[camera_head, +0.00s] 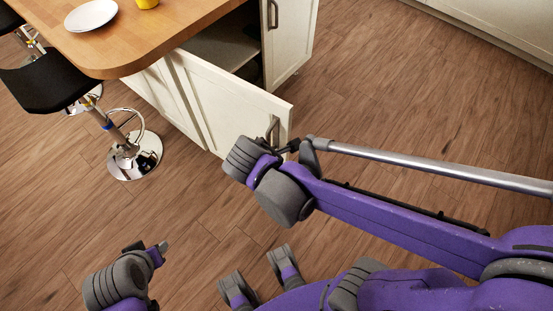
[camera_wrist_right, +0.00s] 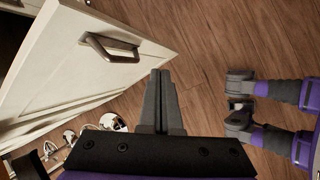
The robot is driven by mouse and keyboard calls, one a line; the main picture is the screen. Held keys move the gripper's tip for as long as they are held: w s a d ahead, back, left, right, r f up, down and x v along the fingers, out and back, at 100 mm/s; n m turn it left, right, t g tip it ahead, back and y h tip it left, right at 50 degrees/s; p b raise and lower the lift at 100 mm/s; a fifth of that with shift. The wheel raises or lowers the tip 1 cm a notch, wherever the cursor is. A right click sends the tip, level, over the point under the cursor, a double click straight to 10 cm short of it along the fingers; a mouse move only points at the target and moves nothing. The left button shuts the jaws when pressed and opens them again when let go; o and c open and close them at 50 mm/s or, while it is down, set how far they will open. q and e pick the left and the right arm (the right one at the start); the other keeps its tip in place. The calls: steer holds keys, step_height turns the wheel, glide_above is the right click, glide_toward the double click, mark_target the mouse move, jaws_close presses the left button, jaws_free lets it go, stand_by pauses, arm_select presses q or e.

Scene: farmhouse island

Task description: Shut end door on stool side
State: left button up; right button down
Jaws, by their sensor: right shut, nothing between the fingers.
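The stool-side end door (camera_head: 232,98) of the island is a white panel. It stands open, swung out from the island's end, with the shelf inside showing behind it. Its dark bar handle (camera_head: 272,130) is near the free edge; the door (camera_wrist_right: 80,60) and handle (camera_wrist_right: 108,48) also show in the right wrist view. My right gripper (camera_head: 294,147) is beside the door's free edge, close to the handle. Its fingers (camera_wrist_right: 160,85) are shut and empty; whether they touch the door is unclear. My left gripper (camera_head: 150,247) is low at the left, away from the door; its fingers are unclear.
The other end door (camera_head: 291,38) looks closed. The wooden counter (camera_head: 185,25) holds a white plate (camera_head: 91,15) and a yellow cup (camera_head: 147,3). A black stool (camera_head: 45,85) with a chrome base stands left of the door. Wood floor (camera_head: 400,110) is clear to the right.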

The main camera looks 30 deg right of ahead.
steer(key=w+a+f+n+h+b, duration=0.2)
steer(key=w+f+n+h+b, duration=0.1)
steer(key=w+f+n+b, duration=0.25)
steer(key=n+b, duration=0.1)
steer(key=n, duration=0.2)
glide_toward(284, 143)
step_height(284, 143, down, 4)
steer(key=d, duration=0.3)
steer(key=shift+w+f+m+t, duration=0.1)
steer(key=shift+w+m+t, duration=0.2)
steer(key=shift+w, duration=0.1)
arm_select(q)
step_height(284, 143, down, 10)
steer(key=shift+w+d+r, duration=0.15)
steer(key=shift+w+d, duration=0.1)
steer(key=shift+w, duration=0.05)
arm_select(e)
steer(key=shift+w+d, duration=0.2)
steer(key=shift+d, duration=0.1)
